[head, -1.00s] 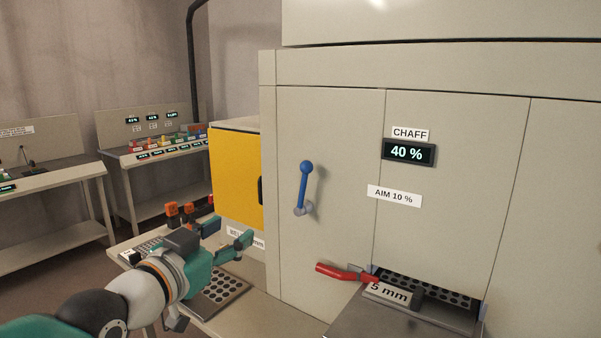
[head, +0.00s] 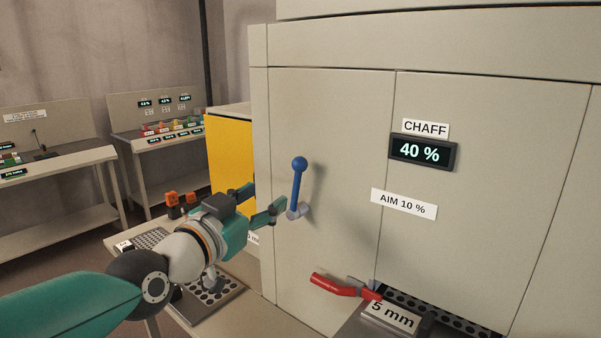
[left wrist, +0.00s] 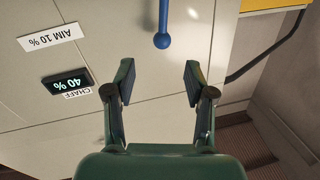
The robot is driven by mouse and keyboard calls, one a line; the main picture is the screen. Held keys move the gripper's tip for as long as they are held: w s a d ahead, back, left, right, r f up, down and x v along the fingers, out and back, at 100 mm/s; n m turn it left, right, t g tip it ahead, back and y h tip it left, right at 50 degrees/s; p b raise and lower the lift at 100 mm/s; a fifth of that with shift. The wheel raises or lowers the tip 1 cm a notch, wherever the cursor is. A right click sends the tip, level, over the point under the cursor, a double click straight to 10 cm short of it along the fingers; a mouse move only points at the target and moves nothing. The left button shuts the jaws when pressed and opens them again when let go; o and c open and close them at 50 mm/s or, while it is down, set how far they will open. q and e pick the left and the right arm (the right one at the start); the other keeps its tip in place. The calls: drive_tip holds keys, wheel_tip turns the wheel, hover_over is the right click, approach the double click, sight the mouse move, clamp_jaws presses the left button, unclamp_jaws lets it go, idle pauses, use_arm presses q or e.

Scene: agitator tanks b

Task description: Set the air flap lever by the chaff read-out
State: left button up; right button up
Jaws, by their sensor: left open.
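The blue air flap lever (head: 298,182) stands nearly upright on the front of the beige machine, with its ball end up and its grey pivot below. The chaff read-out (head: 421,151) shows 40 %, and a label (head: 403,204) below it says AIM 10 %. My left gripper (head: 266,202) is open and empty, just left of the lever in the head view. In the left wrist view the picture is upside down; the lever's ball (left wrist: 162,40) lies ahead of the open gripper (left wrist: 158,77), between the lines of its fingers and apart from them. My right gripper is out of view.
A red handle (head: 340,286) sticks out at the lower front beside a perforated sieve marked 5 mm (head: 393,316). A yellow panel (head: 229,155) stands left of the machine. Benches with read-outs stand at the back left. The panel around the lever is clear.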

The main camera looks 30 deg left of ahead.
sight(297, 174)
use_arm(q)
drive_tip(key=w, duration=0.4)
drive_tip(key=w+a+p, duration=0.1)
drive_tip(key=w, duration=0.4)
drive_tip(key=w+a+p, duration=0.1)
drive_tip(key=w, duration=0.4)
clamp_jaws()
